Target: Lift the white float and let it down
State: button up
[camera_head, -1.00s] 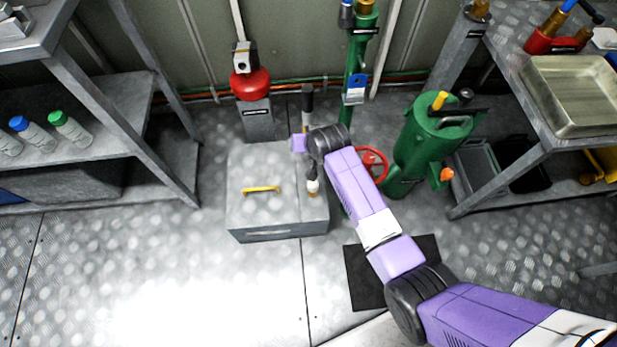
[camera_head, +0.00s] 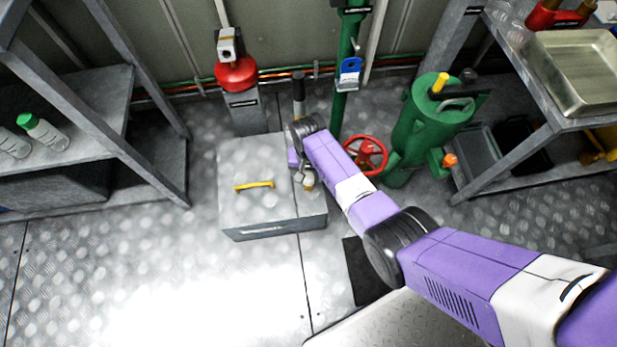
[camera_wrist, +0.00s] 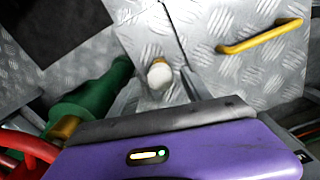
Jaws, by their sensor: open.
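The white float (camera_wrist: 160,73) shows in the wrist view as a small white round end above a metal lid. My gripper (camera_wrist: 161,90) is open, with one grey finger on each side of the float in that picture. I cannot tell whether the fingers touch it. In the head view my gripper (camera_head: 303,178) is over the right edge of the grey tank (camera_head: 245,205), and my wrist hides most of it. The float's lower part is hidden.
The tank lid has a yellow handle (camera_head: 254,185). A red handwheel (camera_head: 366,155) and a green vessel (camera_head: 415,140) stand close on the right. A red-capped grey unit (camera_head: 236,75) stands behind.

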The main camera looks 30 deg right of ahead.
jog(key=shift+f, duration=0.7)
grip_shut()
dwell(1.0)
